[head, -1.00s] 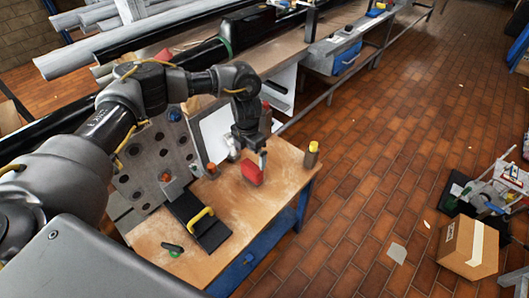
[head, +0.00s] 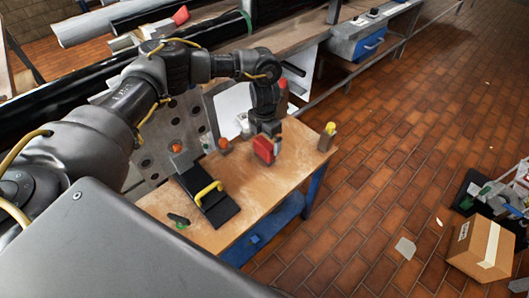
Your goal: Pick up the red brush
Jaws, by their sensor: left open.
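The red brush (head: 264,149) stands on the wooden bench top, toward its back right part. My left gripper (head: 271,142) points down right at the brush, with its jaws open. One finger shows close beside the brush's right side, and the other finger is hard to make out. I cannot tell whether the fingers touch the brush. My right gripper is not in view.
On the wooden bench (head: 245,215) lie a black plate with a yellow handle (head: 208,190) and a green-and-black tool (head: 178,220). A yellow-topped bottle (head: 327,138) stands at the right corner. A perforated grey plate stands behind. A cardboard box (head: 481,248) is on the floor.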

